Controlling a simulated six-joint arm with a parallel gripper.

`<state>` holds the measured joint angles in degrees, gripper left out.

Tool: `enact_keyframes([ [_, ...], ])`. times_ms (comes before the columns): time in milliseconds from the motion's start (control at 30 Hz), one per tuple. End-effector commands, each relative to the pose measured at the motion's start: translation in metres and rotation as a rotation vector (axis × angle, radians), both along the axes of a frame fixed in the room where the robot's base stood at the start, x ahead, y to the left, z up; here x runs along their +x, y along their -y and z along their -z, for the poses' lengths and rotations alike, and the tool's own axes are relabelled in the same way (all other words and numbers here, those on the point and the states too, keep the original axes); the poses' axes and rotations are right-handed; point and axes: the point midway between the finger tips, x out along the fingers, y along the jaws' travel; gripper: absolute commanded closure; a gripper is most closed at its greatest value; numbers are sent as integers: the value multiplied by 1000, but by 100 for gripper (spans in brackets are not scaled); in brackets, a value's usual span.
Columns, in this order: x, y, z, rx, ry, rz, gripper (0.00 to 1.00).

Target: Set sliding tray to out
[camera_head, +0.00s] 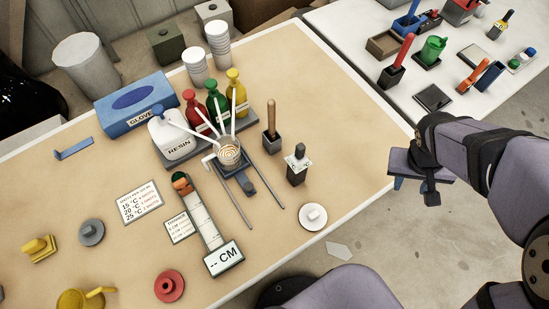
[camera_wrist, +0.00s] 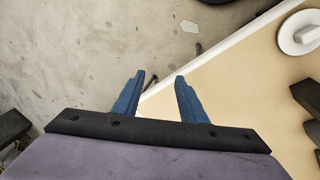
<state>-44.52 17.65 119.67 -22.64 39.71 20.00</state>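The sliding tray (camera_head: 236,171) is a small dark tray on two thin dark rails near the table's middle. It sits at the back end of the rails, with a blue-grey handle (camera_head: 250,187) at its front. The rails run bare in front of the handle. My gripper (camera_head: 411,187) is off the table's right edge, well apart from the tray. In the wrist view its two blue fingers (camera_wrist: 160,85) are spread, with nothing between them.
A resin jug (camera_head: 170,138) and coloured bottles (camera_head: 214,98) stand behind the tray. A white round lid (camera_head: 313,216) lies near the front edge.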

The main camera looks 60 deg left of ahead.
Motion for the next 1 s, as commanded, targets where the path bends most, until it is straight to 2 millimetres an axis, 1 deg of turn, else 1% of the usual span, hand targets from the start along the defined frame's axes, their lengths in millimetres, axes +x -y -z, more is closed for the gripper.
enact_keyframes([
  [33, -6, -31, -22, -8, 19, -76, 61],
  [100, -13, -66, -33, -10, 49, -156, 61],
  [167, -22, -93, -40, -11, 71, -217, 61],
  [200, -28, -110, -45, -10, 86, -255, 61],
  [267, -39, -133, -51, -6, 106, -308, 61],
  [300, -46, -148, -55, -4, 119, -342, 61],
  [400, -68, -182, -65, 5, 147, -423, 61],
  [467, -82, -201, -71, 11, 164, -471, 61],
  [500, -104, -210, -65, 55, 134, -445, 61],
  [567, -133, -225, -63, 106, 98, -423, 61],
  [600, -153, -234, -63, 139, 73, -408, 61],
  [667, -183, -245, -63, 184, 35, -384, 61],
  [700, -202, -252, -64, 211, 9, -369, 61],
  [767, -232, -262, -65, 252, -29, -343, 61],
  [800, -236, -258, -44, 230, -51, -296, 61],
  [867, -249, -254, -33, 207, -86, -241, 61],
  [900, -259, -251, -28, 192, -111, -209, 61],
  [1000, -282, -245, -18, 157, -167, -138, 61],
])
